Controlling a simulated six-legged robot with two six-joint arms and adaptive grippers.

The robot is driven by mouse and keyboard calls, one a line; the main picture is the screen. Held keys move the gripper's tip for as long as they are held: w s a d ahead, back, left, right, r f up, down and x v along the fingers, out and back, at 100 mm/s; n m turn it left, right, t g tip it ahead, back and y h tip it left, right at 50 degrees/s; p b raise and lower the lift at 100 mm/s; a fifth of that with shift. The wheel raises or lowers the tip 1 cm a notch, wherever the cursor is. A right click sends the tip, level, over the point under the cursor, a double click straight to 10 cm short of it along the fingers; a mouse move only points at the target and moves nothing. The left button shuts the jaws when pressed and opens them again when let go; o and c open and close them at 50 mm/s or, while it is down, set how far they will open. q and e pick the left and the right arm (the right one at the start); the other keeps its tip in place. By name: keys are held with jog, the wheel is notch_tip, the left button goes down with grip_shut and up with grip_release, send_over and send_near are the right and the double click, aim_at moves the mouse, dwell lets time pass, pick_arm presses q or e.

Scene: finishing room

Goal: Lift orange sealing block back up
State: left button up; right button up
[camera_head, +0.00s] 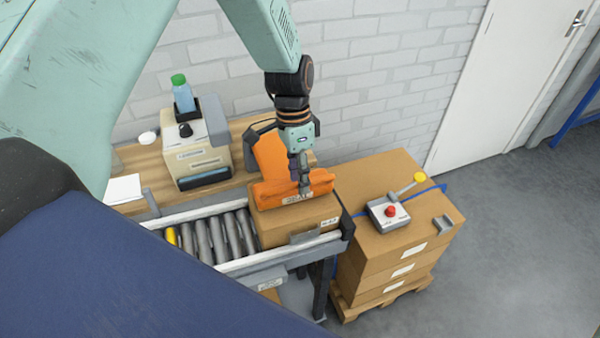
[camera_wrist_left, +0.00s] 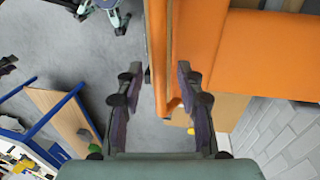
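The orange sealing block (camera_head: 292,188) lies on top of a cardboard box (camera_head: 300,218) at the right end of a roller conveyor. An orange upright part (camera_head: 270,152) stands behind it. My left gripper (camera_head: 303,184) points down at the block from above. In the left wrist view, its two fingers (camera_wrist_left: 160,82) stand either side of a thin orange bar (camera_wrist_left: 157,45), with a visible gap on the left side, so it looks open around the bar. Whether one finger touches the bar is hard to tell. My right gripper is not in view.
The roller conveyor (camera_head: 205,240) has metal side rails. To the right, a grey control box with a red button (camera_head: 390,212) and a yellow-knobbed lever sits on stacked cartons (camera_head: 390,262). A beige machine with a bottle (camera_head: 197,152) stands on the wooden bench behind.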

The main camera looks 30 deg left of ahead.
pick_arm(q)
jog(key=shift+d, duration=0.2)
jog(key=shift+w+f, duration=0.15)
jog(key=shift+w, duration=0.1)
jog(key=shift+c, duration=1)
jog(key=shift+a, duration=0.15)
jog(key=c, duration=0.3)
jog(key=shift+s, duration=0.25)
grip_shut()
jog(key=shift+w, duration=0.1)
